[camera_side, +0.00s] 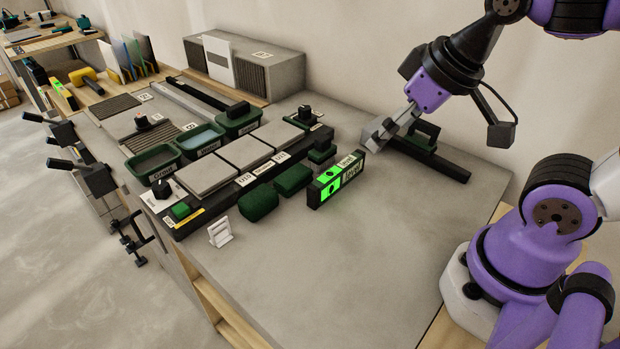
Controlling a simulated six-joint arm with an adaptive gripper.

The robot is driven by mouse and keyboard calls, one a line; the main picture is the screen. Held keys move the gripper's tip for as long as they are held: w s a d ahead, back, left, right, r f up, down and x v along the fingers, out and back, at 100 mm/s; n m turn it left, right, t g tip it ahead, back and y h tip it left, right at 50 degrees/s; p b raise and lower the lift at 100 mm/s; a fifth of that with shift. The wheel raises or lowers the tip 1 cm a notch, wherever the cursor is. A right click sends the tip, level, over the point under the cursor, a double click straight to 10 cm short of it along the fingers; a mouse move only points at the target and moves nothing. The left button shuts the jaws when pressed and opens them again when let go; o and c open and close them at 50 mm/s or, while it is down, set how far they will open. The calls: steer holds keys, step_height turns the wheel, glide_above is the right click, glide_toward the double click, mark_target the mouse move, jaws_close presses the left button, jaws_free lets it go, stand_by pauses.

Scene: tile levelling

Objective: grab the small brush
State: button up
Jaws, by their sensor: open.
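I cannot tell for certain which item is the small brush. A small dark green block with a raised top (321,150) sits at the right end of the tile row and may be it. My gripper (376,137) is at the right of the bench, open, with its fingers pointing down and left. It is just behind the digital level (338,181) and beside a black bar-shaped tool with a green-black handle (428,132). Its fingers partly hide that tool's left end. I cannot tell whether they touch it.
Two green sponge-like blocks (258,204) lie before the grey tiles (246,153). Green tubs (153,163) stand behind the tiles. A small white stand (220,233) is at the front left. A grey box (270,70) stands at the back. The bench's front right (350,255) is clear.

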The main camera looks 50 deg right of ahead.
steer(key=w+d+r+g, duration=0.1)
steer(key=w+d+g, duration=0.1)
steer(key=w, duration=0.4)
steer(key=g, duration=0.3)
glide_above(323, 153)
steer(key=f, duration=0.7)
steer(key=shift+w+d, duration=0.25)
steer(key=shift+d, duration=0.05)
steer(key=shift+g, duration=0.3)
steer(key=f, duration=0.5)
steer(key=shift+w+d+f, duration=0.15)
steer(key=shift+w+d, duration=0.05)
step_height(323, 153, down, 6)
steer(key=shift+w+d+r, duration=0.15)
steer(key=c, duration=1.2)
